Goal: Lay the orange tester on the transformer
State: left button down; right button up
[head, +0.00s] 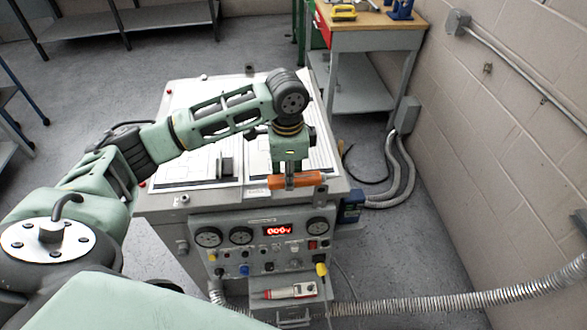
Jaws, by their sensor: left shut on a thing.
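The orange tester (306,179) is a slim orange stick lying roughly level across the picture. My left gripper (289,182) points down and is shut on it near the tester's left part. Both are at the front edge of the transformer's top, above the control panel. Whether the tester touches the top or hangs just above it, I cannot tell. The transformer (160,203) is a large grey cabinet with pale panels on top and a front panel of gauges and a red display (278,230). My right gripper is not in view.
A red and grey handheld device (290,291) lies on a small shelf below the panel. A corrugated conduit (430,303) runs right from the cabinet. A workbench (375,40) stands behind, by the block wall (510,110). Open floor (420,240) lies to the right.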

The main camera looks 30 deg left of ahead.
aim_at(301, 179)
pick_arm(q)
jog(key=w, duration=0.1)
jog(key=w+f, duration=0.1)
jog(key=w, duration=0.1)
jog(key=w+f, duration=0.1)
jog(key=shift+w+d+f+p, duration=0.2)
jog(key=shift+d+p, duration=0.1)
jog(key=shift+d, duration=0.1)
jog(key=shift+w+f, duration=0.3)
notch_tip(301, 179, down, 3)
jog(key=shift+f+p, duration=0.1)
jog(key=shift+p, duration=0.5)
jog(key=shift+f, duration=0.45)
jog(key=c, duration=1.4)
grip_release()
